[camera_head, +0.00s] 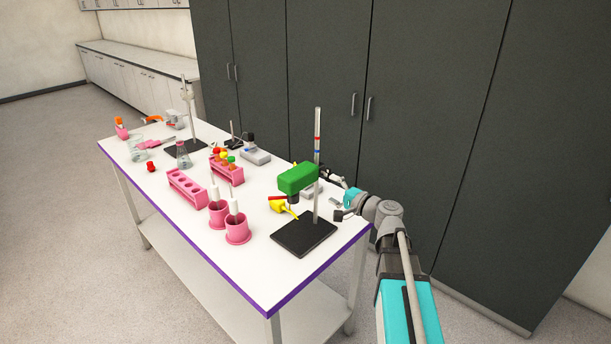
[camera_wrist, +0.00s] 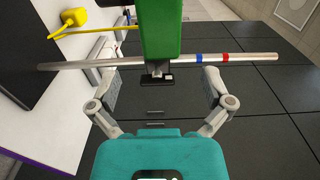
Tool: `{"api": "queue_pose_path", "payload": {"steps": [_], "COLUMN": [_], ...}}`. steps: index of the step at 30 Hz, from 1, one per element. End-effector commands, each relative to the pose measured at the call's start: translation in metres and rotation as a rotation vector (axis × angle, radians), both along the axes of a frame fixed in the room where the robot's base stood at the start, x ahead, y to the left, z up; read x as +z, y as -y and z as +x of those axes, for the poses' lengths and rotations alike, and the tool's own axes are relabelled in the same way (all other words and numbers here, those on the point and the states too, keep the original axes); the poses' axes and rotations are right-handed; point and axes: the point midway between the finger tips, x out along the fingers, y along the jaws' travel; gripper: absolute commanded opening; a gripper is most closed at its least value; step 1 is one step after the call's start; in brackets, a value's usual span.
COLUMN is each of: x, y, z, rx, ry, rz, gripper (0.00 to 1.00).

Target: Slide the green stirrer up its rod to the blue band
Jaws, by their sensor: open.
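The green stirrer (camera_head: 297,179) is mounted on an upright metal rod (camera_head: 317,125) that rises from a black base plate (camera_head: 304,236). The rod carries a blue band (camera_head: 317,152) above the stirrer, with a red band just above the blue. In the wrist view the rod lies across the picture, with the stirrer (camera_wrist: 160,28) left of the blue band (camera_wrist: 198,58). My gripper (camera_wrist: 158,82) is open, its fingers either side of the stirrer's dark rear clamp (camera_wrist: 156,79), with no visible contact. In the head view my gripper (camera_head: 338,183) is partly hidden behind the rod.
A yellow object (camera_head: 281,205) sits beside the black base. Pink cups (camera_head: 237,231), pink racks (camera_head: 187,188) and a second stand (camera_head: 188,120) occupy the white table (camera_head: 262,272). Dark cabinets (camera_head: 425,110) stand close behind the table.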

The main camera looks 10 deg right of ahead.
Motion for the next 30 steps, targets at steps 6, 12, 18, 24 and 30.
{"api": "queue_pose_path", "payload": {"steps": [6,12,18,24,30], "x": [0.0,0.0,0.0,0.0,0.0], "y": [-0.019,-0.037,-0.054,-0.064,-0.068], "z": [0.027,0.053,0.075,0.089,0.094], "rx": [0.002,0.003,0.002,0.001,0.001], "ry": [0.0,0.0,-0.001,-0.001,-0.001], "rz": [0.0,0.0,-0.001,-0.001,-0.001], "gripper": [1.0,1.0,1.0,1.0,1.0]}}
